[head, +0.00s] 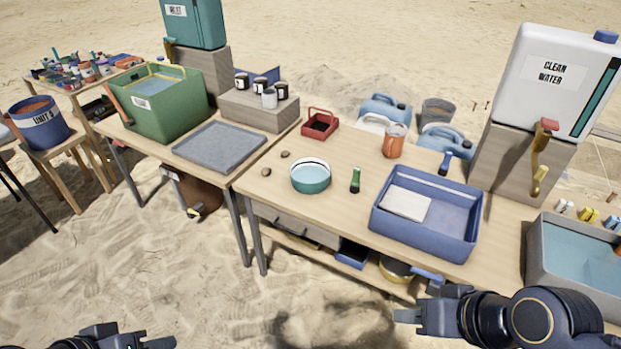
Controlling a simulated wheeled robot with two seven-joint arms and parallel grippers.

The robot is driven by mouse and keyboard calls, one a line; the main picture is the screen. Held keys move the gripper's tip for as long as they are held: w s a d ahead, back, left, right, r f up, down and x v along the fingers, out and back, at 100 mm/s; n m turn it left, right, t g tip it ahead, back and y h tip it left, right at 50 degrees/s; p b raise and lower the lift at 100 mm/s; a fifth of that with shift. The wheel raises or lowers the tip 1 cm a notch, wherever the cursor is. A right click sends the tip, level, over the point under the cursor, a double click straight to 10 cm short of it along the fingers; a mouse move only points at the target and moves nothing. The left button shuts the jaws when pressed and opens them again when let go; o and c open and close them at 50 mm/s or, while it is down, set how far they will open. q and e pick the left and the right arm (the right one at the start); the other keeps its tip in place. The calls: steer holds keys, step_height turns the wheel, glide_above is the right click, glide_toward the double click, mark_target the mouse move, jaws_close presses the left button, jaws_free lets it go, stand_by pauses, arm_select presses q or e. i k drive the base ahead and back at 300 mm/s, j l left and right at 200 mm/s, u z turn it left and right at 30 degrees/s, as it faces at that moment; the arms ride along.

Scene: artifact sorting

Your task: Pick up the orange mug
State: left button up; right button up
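The orange mug (395,140) stands upright at the back of the right-hand wooden table (335,212), behind the blue tray. It is apart from both grippers. My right gripper (408,316) is low in front of that table's front edge, well short of the mug. It seems to hold nothing, but its finger gap is not clear. My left gripper (158,343) is at the bottom left edge of the picture, partly cut off and far from the mug.
A blue tray (465,256) with a white slab, a green-capped bottle (355,180), a teal bowl (310,178) and a red caddy (320,124) share the table. A clean-water dispenser (545,75) and grey basin (540,265) stand at the right. The table around the bottle is clear.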

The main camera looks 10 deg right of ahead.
mark_target(392, 145)
steer(key=i+j+z, duration=0.3)
steer(key=i+j, duration=0.4)
steer(key=i, duration=0.35)
steer(key=i+j+z, duration=0.35)
steer(key=i+j, duration=0.6)
